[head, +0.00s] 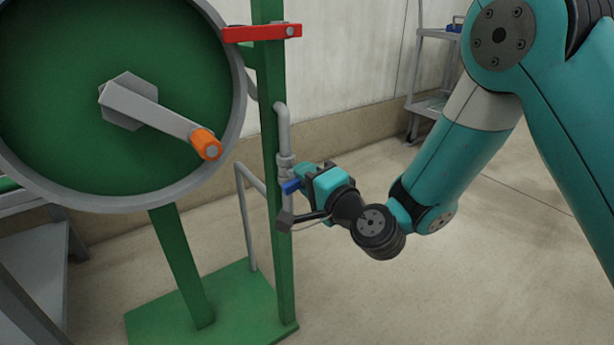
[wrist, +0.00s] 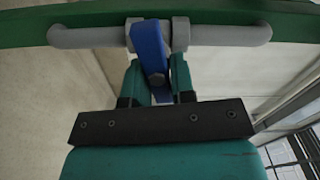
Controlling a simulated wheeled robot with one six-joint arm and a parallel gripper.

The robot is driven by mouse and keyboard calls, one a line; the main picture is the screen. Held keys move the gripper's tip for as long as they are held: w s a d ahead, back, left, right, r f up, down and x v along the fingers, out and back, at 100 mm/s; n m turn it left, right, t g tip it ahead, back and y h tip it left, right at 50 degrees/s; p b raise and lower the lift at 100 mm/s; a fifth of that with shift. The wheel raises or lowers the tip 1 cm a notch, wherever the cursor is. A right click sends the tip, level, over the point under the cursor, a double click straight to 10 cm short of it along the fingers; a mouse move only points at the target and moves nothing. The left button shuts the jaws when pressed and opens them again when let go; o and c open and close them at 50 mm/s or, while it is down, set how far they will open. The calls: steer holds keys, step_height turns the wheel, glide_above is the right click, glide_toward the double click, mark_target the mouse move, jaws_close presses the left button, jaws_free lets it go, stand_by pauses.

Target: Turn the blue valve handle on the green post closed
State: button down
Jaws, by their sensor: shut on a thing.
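The blue valve handle (head: 291,186) sits on a grey pipe (head: 284,130) beside the green post (head: 275,200). In the wrist view the blue handle (wrist: 148,48) runs from the grey pipe fitting (wrist: 180,35) down between the two teal fingers, slightly tilted. My gripper (wrist: 157,85) is shut on the handle. In the head view my gripper (head: 300,182) reaches the post from the right, and its body hides part of the handle.
A red lever (head: 262,33) crosses the post higher up. A large green wheel (head: 60,60) with a grey crank and orange knob (head: 206,144) stands left. The post rises from a green base plate (head: 220,310). A grey cart (head: 432,70) stands behind. Open floor lies right of the post.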

steer(key=shift+f+m, duration=0.2)
steer(key=shift+m, duration=0.8)
steer(key=c, duration=1)
jaws_free()
steer(key=shift+c, duration=0.2)
